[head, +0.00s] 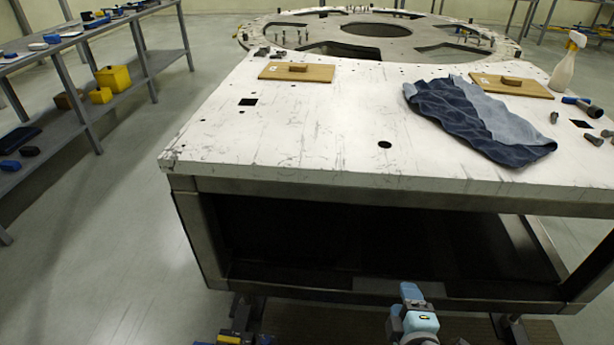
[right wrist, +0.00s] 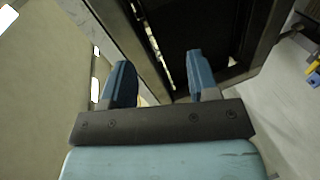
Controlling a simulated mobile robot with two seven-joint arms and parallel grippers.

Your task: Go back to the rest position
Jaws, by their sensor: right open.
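My right gripper (head: 411,293) shows at the bottom of the head view, low in front of the table's open underside and below the tabletop. In the right wrist view, my right gripper (right wrist: 161,78) has its two blue fingers spread apart with nothing between them. Beyond the fingers are a dark metal frame and floor. The head view does not clearly show my left gripper.
A white worktable (head: 290,150) fills the middle. On it are a blue cloth (head: 470,120), two wooden boards (head: 297,72) (head: 512,86) and a spray bottle (head: 567,62). A round plate (head: 375,30) lies behind. A shelf (head: 75,42) stands left; the floor between (head: 120,215) is clear.

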